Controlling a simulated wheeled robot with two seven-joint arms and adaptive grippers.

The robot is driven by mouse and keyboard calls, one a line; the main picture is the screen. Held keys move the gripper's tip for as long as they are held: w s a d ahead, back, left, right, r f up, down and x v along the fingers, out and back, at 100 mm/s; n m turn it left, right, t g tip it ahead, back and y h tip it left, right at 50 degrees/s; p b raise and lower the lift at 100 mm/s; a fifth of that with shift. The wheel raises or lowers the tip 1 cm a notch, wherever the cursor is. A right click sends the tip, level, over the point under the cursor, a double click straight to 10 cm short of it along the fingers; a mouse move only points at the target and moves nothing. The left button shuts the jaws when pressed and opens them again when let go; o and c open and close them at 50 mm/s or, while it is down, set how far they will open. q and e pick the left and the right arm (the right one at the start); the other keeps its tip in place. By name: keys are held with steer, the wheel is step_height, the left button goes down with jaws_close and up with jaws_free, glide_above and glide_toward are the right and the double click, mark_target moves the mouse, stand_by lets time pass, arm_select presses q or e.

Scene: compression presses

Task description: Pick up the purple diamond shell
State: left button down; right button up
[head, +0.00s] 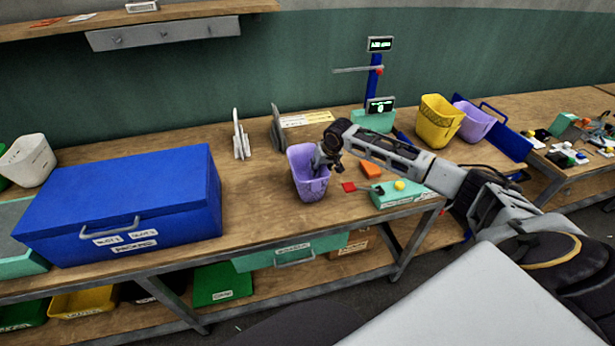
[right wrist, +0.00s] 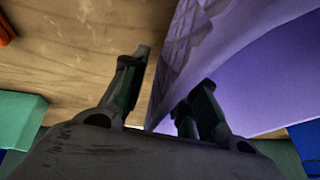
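A purple shell (head: 308,178), shaped like an open bucket, stands upright on the wooden bench in the head view. Its faceted, diamond-like wall (right wrist: 190,45) fills the right of the right wrist view. My right gripper (head: 326,160) is at the shell's right rim. In the right wrist view its two fingers (right wrist: 165,95) stand apart, one on the left of the wall's edge and the other overlapping the purple surface. I cannot tell whether either finger touches it. A second purple shell (head: 476,122) stands farther right, behind my arm. My left gripper is not in view.
A large blue box (head: 125,205) takes up the bench's left side. A yellow shell (head: 438,122) stands at the back right. A teal control box (head: 400,193) with a yellow button and an orange block (head: 371,169) lie right of the shell. Bare wood lies between blue box and shell.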

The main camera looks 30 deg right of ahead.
steer(key=shift+f, duration=0.1)
stand_by(0.6)
jaws_close()
